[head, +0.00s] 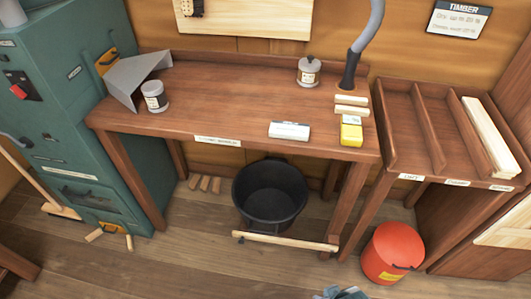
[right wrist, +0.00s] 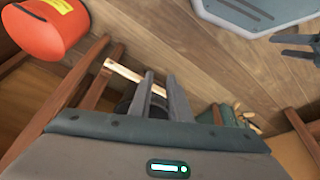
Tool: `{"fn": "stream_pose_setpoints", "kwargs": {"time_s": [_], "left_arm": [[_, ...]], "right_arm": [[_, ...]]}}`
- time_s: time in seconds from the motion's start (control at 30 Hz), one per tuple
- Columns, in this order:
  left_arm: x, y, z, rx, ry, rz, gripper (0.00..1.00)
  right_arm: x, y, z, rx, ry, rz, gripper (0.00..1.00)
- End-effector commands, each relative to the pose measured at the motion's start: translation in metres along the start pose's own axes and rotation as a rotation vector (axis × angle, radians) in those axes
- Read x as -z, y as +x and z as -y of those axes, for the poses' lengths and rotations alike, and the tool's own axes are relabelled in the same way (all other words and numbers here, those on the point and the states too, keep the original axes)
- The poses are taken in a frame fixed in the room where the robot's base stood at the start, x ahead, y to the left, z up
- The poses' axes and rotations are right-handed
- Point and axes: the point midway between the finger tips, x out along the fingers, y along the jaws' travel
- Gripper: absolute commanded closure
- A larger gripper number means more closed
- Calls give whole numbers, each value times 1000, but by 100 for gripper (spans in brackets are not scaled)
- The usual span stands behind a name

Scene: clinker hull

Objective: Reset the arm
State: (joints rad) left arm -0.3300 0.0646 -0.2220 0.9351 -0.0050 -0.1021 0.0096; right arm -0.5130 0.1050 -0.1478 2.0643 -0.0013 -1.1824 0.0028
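My left gripper (right wrist: 278,46) shows at the right edge of the right wrist view, two dark prongs apart and empty over the floor. It is not in the head view. Both grippers are low, in front of the workbench (head: 235,95) and away from the things on it.
A black bin (head: 270,195) stands under the bench behind a low wooden bar (head: 285,240). A red bucket (head: 392,254) stands right of it, below the divided rack (head: 425,125). A green machine (head: 75,130) stands left. Floor in front is mostly clear.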

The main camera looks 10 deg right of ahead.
Motion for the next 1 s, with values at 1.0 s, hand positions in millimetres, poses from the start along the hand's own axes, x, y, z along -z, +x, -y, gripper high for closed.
{"fn": "stream_pose_setpoints", "kwargs": {"time_s": [1.0], "left_arm": [[0,0,0,0,0,0,38]], "right_arm": [[-158,226,36,49,-31,-137,83]]}}
